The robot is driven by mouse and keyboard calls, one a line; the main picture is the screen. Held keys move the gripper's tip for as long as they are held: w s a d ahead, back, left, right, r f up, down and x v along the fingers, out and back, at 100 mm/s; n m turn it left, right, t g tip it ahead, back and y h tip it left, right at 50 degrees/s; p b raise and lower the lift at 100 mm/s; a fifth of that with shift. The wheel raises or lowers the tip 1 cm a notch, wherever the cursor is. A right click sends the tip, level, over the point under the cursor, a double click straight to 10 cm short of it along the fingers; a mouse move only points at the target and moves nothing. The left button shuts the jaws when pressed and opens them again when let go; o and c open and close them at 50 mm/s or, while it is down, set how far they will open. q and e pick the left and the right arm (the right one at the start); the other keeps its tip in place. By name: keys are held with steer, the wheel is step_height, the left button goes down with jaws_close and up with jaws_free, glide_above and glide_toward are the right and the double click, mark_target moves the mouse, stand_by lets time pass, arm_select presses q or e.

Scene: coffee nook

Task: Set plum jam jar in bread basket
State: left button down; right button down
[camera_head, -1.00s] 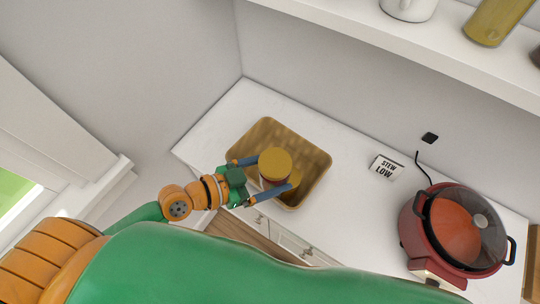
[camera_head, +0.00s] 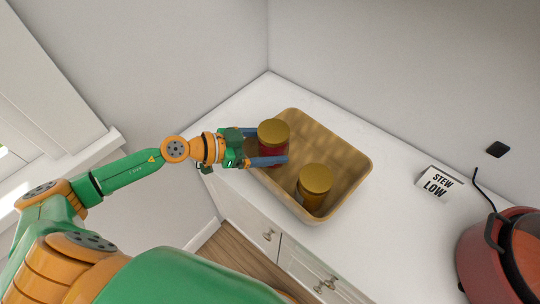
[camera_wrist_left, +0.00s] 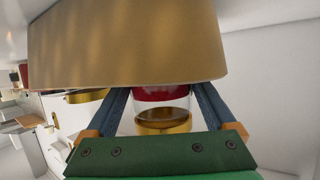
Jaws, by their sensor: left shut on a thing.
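The plum jam jar (camera_head: 275,148), with a gold lid and dark red contents, is between the fingers of my left gripper (camera_head: 266,148). The gripper is shut on it at the left end of the tan bread basket (camera_head: 352,150). In the left wrist view the fingers (camera_wrist_left: 164,108) flank the jar (camera_wrist_left: 163,122), and the basket wall (camera_wrist_left: 125,45) hides part of it. I cannot tell whether its base touches the basket floor. My right gripper is not in view.
An amber jar (camera_head: 313,187) with a gold lid stands in the basket, right of the plum jar. The basket rests on a white counter (camera_head: 395,215). A "STEW LOW" card (camera_head: 438,184) and a red cooker (camera_head: 490,258) are to the right. A wall runs behind.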

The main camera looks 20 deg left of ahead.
arm_select(q)
steer(key=shift+f, duration=0.35)
steer(key=shift+r, duration=0.15)
steer(key=shift+s+f, duration=0.15)
steer(key=shift+f, duration=0.5)
jaws_free()
steer(key=shift+f, duration=0.1)
steer(key=shift+s, duration=0.1)
